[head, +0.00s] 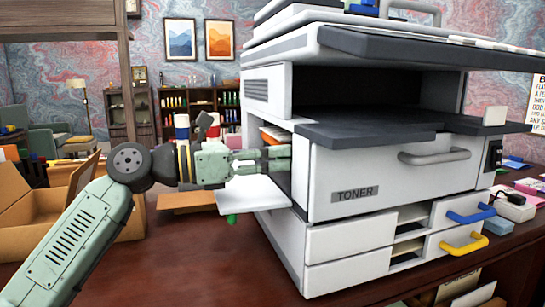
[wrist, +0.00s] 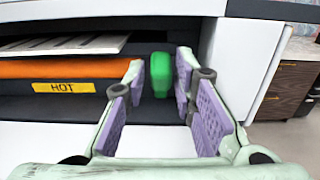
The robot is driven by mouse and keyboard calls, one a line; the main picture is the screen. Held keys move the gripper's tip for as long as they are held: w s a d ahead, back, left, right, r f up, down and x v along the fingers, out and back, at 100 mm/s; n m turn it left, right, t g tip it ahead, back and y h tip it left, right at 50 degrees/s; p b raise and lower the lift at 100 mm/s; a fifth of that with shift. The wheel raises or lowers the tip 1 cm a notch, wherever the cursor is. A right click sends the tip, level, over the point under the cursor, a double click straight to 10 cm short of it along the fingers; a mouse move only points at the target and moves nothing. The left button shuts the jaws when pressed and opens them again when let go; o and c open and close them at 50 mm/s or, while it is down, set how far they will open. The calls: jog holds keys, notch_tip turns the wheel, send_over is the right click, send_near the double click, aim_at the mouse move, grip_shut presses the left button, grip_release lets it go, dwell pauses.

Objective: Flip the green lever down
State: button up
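The green lever (wrist: 161,75) is inside an open compartment of the printer, right of an orange roller (wrist: 75,68) with a yellow HOT label. It appears upright in the wrist view, between and just beyond my fingertips. My gripper (wrist: 160,90) is open, its purple pads spread to either side of the lever; contact cannot be told. In the head view my gripper (head: 277,159) reaches into the left side of the printer (head: 345,180), and the lever is hidden there. A small green part (head: 231,218) shows under the open white flap (head: 252,194).
The compartment's white side wall (wrist: 245,60) stands close to the right of my gripper. Printer drawers with a blue handle (head: 470,215) and a yellow handle (head: 464,244) are below. An open cardboard box (head: 45,205) sits left on the desk.

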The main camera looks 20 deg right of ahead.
jog(key=shift+o, duration=1)
jog(key=a, duration=1.2)
jog(key=shift+s, duration=0.25)
